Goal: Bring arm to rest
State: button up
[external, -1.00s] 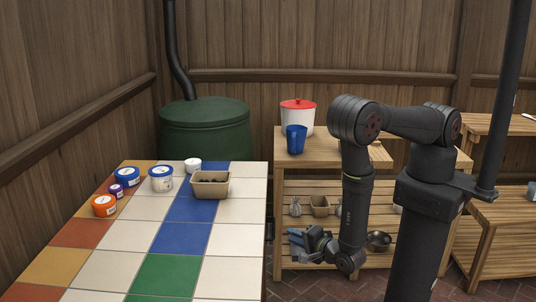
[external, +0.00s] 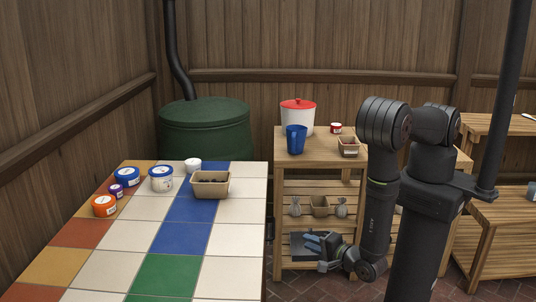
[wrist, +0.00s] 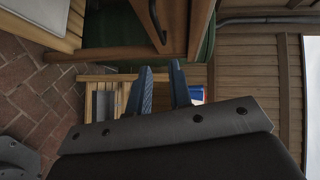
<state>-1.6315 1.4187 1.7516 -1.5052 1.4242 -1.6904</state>
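My gripper (external: 313,241) hangs low in front of the lower shelves of the wooden stand, right of the tiled table. Its two blue fingers also show in the wrist view (wrist: 160,92), with a gap between them and nothing held. My arm is folded down beside its column, with the forearm pointing to the floor.
The tiled table (external: 210,240) holds several tubs and a tan box (external: 210,184). The wooden stand (external: 320,167) bears a red-lidded white container (external: 298,118), a blue jug (external: 296,139), a small box (external: 348,147) and a red tin (external: 335,128). Brick floor lies below.

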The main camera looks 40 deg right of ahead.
jog(key=w, duration=0.5)
jog(key=w+f, duration=0.1)
jog(key=w, duration=0.5)
jog(key=w+f, duration=0.1)
jog(key=w, duration=0.5)
jog(key=shift+w+d+f, duration=0.1)
jog(key=shift+w+f, duration=0.05)
jog(key=shift+f, duration=0.1)
jog(key=s+r, duration=0.3)
jog(key=s, duration=1.4)
jog(key=w+f, duration=0.1)
jog(key=w, duration=0.4)
jog(key=w+f, duration=0.1)
jog(key=w, duration=0.5)
jog(key=w+f, duration=0.1)
jog(key=w, duration=0.5)
jog(key=shift+w+d, duration=0.1)
jog(key=s+d, duration=1.9)
jog(key=shift+s+d, duration=0.2)
jog(key=shift+s, duration=0.15)
